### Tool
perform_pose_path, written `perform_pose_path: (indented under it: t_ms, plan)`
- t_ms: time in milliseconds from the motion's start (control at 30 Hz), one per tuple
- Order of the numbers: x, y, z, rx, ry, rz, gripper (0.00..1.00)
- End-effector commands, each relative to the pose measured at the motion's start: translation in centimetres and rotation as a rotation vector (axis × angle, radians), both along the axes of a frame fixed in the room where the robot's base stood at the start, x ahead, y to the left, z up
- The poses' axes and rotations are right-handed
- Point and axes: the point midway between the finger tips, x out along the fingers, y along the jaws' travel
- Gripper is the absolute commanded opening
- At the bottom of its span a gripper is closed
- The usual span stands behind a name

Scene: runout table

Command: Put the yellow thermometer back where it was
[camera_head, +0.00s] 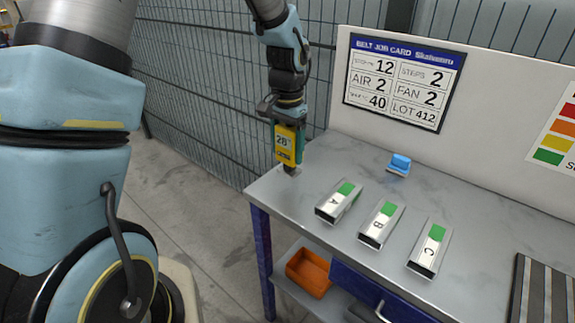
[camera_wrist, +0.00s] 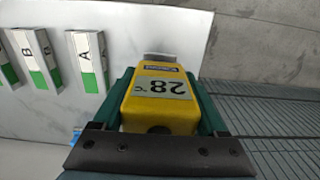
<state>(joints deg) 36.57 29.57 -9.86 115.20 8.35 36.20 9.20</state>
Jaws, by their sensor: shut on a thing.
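Metal blocks A (camera_head: 338,202), B (camera_head: 381,224) and C (camera_head: 429,248), each with a green patch, stand in a row on the table. A blue object (camera_head: 399,165) lies behind them. A job card (camera_head: 403,80) hangs on the back panel. An orange bin (camera_head: 309,272) is below.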

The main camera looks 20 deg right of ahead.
Motion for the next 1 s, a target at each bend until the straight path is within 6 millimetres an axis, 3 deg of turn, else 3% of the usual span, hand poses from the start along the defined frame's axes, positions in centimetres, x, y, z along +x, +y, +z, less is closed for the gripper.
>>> perform_pose_path:
  t_ms: [400, 800, 833, 1000]
  plan:
    - [0.0, 0.0, -4.6, 0.0, 0.0, 0.001, 0.28]
    - [0.1, 0.0, -5.2, -0.001, -0.002, 0.002, 0.28]
    - [0.1, 0.0, -5.2, -0.001, 0.0, 0.003, 0.77]
    - [0.1, 0.0, -5.1, -0.001, 0.0, 0.003, 0.96]
